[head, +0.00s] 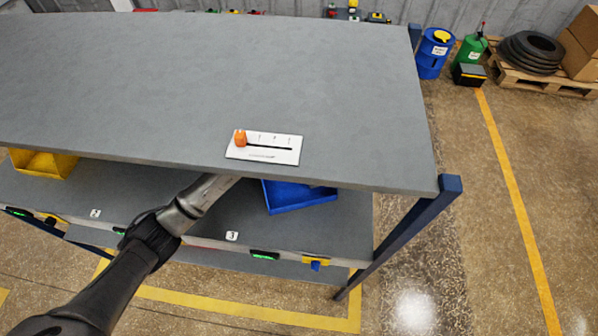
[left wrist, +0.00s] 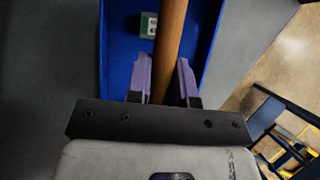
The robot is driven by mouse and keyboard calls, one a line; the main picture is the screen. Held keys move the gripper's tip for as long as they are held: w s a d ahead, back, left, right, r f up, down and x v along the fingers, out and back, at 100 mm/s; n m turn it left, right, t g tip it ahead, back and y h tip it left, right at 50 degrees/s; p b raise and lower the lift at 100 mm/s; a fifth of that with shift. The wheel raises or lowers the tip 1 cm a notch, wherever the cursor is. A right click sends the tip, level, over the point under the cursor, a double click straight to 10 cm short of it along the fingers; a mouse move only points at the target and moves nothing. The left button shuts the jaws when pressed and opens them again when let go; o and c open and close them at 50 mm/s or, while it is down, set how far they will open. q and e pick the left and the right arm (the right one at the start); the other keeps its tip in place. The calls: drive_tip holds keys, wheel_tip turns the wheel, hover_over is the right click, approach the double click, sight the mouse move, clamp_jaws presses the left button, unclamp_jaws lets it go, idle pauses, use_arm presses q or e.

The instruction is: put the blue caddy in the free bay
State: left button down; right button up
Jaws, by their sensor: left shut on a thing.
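The blue caddy (head: 300,197) is on or just above the lower shelf, partly hidden under the worktop. It is right of the label 3 (head: 232,236). In the left wrist view the caddy (left wrist: 122,50) has a brown bar handle (left wrist: 170,35) and a small green and white item (left wrist: 148,25) inside. My left gripper (left wrist: 167,78) has its fingers on both sides of the handle and is shut on it. In the head view my left arm reaches under the worktop, which hides that gripper. My right gripper is not in view.
A yellow bin (head: 43,163) sits on the lower shelf (head: 150,190) at the left. Bare shelf lies between it and the caddy. The worktop (head: 200,70) overhangs the shelf and carries a white panel with an orange knob (head: 240,138). A blue post (head: 410,232) stands at the right.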

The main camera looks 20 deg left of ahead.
use_arm(q)
drive_tip(key=shift+f, duration=0.95)
drive_tip(key=shift+d+f+p, duration=0.2)
drive_tip(key=shift+f+p, duration=0.05)
drive_tip(key=shift+p, duration=0.15)
drive_tip(key=shift+w+f, duration=0.1)
drive_tip(key=shift+f, duration=0.1)
drive_tip(key=c, duration=1)
unclamp_jaws()
drive_tip(key=shift+b+v, duration=0.45)
drive_tip(key=shift+v, duration=3.3)
drive_tip(key=shift+d, duration=0.1)
